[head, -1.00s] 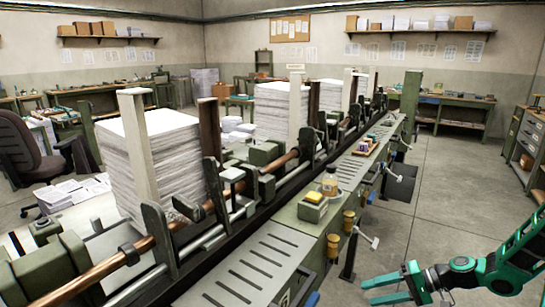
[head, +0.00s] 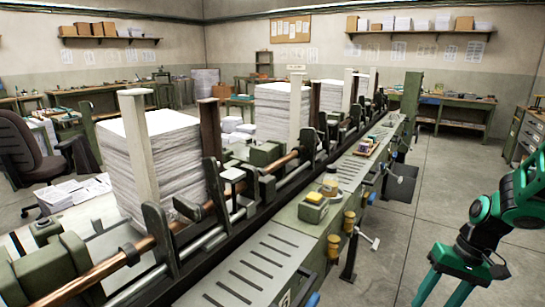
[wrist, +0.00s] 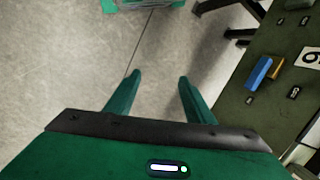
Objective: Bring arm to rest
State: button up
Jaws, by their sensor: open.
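My green gripper (head: 440,292) is at the lower right of the head view, over the bare floor to the right of the machine. Its fingers point down and run partly out of the bottom of that view. In the wrist view my gripper (wrist: 160,80) has its two fingers spread apart, with only grey floor between them. It is open and holds nothing. My arm bends above it at the right edge of the head view.
The long gathering machine (head: 262,262) with tall paper stacks (head: 150,165) runs diagonally to the left. Its edge, with a blue part (wrist: 259,75), lies right of my gripper in the wrist view. A lever (head: 368,238) sticks out. Floor (head: 440,190) behind my arm is clear.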

jog(key=s+d+r+m+h, duration=0.1)
jog(key=s+r, duration=0.4)
jog(key=s, duration=0.3)
jog(key=s+d+r+m+h, duration=0.1)
jog(key=s+r+m+h, duration=0.1)
jog(key=s+r, duration=0.4)
jog(key=shift+s+r+t, duration=0.2)
jog(key=shift+s+t, duration=0.1)
jog(key=shift+s, duration=1.2)
